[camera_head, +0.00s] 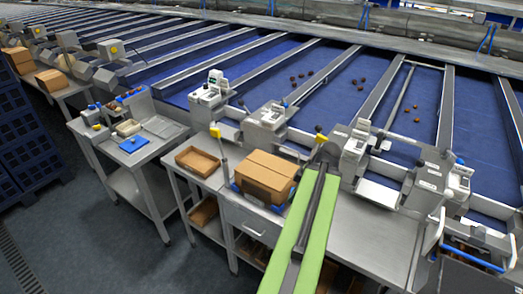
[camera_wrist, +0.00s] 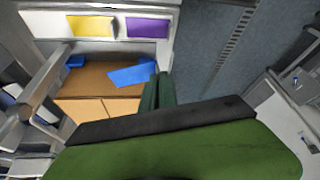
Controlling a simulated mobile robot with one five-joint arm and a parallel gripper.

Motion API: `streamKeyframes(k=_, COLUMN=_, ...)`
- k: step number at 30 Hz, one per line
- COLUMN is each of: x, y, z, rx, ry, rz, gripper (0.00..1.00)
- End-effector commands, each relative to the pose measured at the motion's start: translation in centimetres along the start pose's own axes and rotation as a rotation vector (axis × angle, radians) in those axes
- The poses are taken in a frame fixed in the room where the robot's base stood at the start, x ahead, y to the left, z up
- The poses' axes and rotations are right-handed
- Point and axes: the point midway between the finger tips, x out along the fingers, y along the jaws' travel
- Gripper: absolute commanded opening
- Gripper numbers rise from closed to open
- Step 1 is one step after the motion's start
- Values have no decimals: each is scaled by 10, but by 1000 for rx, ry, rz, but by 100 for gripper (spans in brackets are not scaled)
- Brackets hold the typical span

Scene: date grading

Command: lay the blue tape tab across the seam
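A cardboard box (camera_head: 265,172) sits on the steel bench, its top flaps meeting along a straight seam. In the wrist view, the box (camera_wrist: 75,85) shows a darker brown face and paler flaps, with the seam (camera_wrist: 103,104) between them. A blue tape tab (camera_wrist: 130,75) appears over the brown face, with one end at my fingertips. My gripper (camera_wrist: 158,78) has its dark green fingers close together, apparently shut on that end of the tab. The tab seems clear of the seam; its height above the box is unclear. In the head view my arm hides the fingertips.
Blue corner holders (camera_wrist: 75,62) stand at the box. An open brown tray (camera_head: 197,160) lies left of it. A grey machine (camera_head: 268,125) stands behind. Yellow (camera_wrist: 90,26) and purple (camera_wrist: 148,28) panels face the bench front. A side table (camera_head: 150,152) stands left; open floor lies in front.

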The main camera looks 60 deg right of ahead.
Motion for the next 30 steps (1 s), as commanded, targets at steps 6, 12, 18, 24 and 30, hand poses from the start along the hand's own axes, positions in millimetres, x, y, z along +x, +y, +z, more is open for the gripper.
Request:
streamKeyframes(k=6, x=-8, y=35, z=-11, rx=166, ry=-10, rz=63, gripper=0)
streamKeyframes(k=12, x=-18, y=68, z=-39, rx=301, ry=-8, rz=112, gripper=0)
streamKeyframes(k=18, x=-28, y=88, z=-92, rx=293, ry=-6, rz=117, gripper=0)
streamKeyframes(k=24, x=-36, y=107, z=-155, rx=288, ry=-1, rz=124, gripper=0)
streamKeyframes(k=30, x=-32, y=110, z=-172, rx=289, ry=1, rz=127, gripper=0)
